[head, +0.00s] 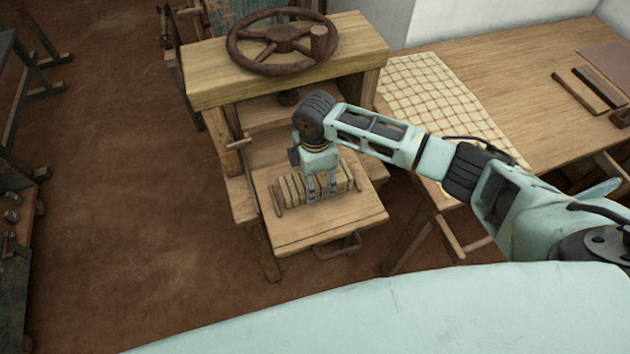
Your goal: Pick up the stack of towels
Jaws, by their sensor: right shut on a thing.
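The stack of towels (292,188) shows as a row of tan folded layers on the wooden pull-out board (315,228) of the wooden stand. My right gripper (322,193) points down over it, its fingers shut on the stack near its middle. The fingers and wrist hide part of the stack. The stack appears to rest on the board; I cannot tell if there is a gap under it. My left gripper is out of view.
The stand's upper top (355,40) carries a dark spoked wheel (283,40) behind my wrist. A handle (338,246) sticks out at the board's front. A wooden table (500,70) with a checked cloth (425,85) stands at the right. The brown floor at left is open.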

